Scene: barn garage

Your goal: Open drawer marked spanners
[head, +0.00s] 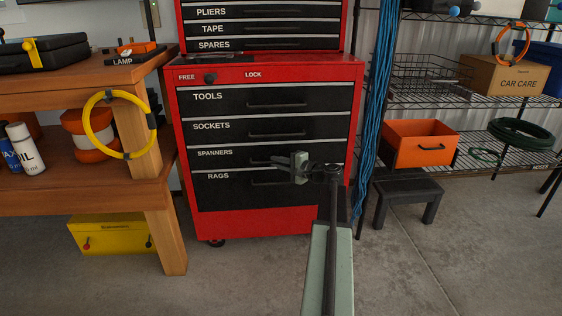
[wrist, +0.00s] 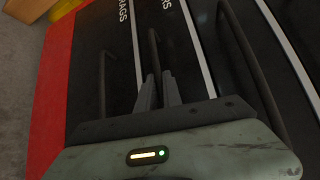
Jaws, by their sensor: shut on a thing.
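A red tool cabinet (head: 360,100) with black drawers stands ahead of me. The drawer marked SPANNERS (head: 222,160) lies between SOCKETS and RAGS and looks flush with its neighbours. My gripper (head: 280,162) is at its right half, pointing left across the front. The fingers hide part of this handle. A dark knob (head: 210,78) sits nearer FREE than LOCK.
The rags drawer handle (head: 270,183) is just below my gripper. A wooden bench (head: 150,185) stands at left with a yellow case (head: 110,233) beneath. A black stool (head: 407,190) and wire shelves (head: 480,100) are at right. Open floor lies before the cabinet.

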